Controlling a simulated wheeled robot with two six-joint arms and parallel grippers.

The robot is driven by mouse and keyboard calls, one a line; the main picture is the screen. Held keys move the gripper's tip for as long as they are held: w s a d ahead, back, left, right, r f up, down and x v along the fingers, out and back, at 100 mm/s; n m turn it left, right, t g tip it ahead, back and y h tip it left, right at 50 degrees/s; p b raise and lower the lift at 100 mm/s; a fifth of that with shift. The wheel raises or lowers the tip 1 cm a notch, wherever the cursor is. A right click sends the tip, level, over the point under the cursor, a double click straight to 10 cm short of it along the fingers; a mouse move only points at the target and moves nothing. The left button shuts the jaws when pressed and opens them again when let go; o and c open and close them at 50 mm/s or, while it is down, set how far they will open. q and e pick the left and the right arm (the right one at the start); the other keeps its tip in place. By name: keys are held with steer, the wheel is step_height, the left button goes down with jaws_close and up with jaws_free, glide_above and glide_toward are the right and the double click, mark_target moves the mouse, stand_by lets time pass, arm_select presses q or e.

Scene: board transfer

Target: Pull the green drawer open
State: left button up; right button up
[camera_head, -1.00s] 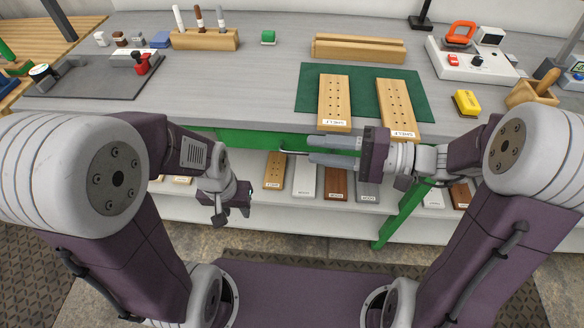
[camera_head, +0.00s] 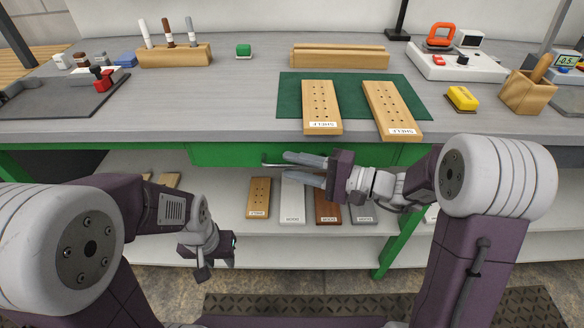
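The green drawer (camera_head: 225,154) is a wide front under the grey bench top's front edge, and it looks closed. Its thin metal handle (camera_head: 272,165) sticks out near the middle. My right gripper (camera_head: 287,163) comes in from the right, with its two grey fingers pointing left at the handle. The fingers are parted, one above and one below the handle's right end; I cannot tell whether they touch it. My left gripper (camera_head: 207,262) hangs low, pointing down, left of and below the drawer and away from it. Its fingers are too unclear to judge.
Several labelled boards, including a wooden one (camera_head: 259,198), lie on the lower shelf (camera_head: 160,222) below the drawer. Two drilled boards lie on a green mat (camera_head: 289,98) on the bench. A green leg (camera_head: 397,245) stands at the right.

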steer(key=shift+w+a, duration=0.15)
steer(key=shift+a, duration=0.3)
jaws_close()
stand_by(1.1)
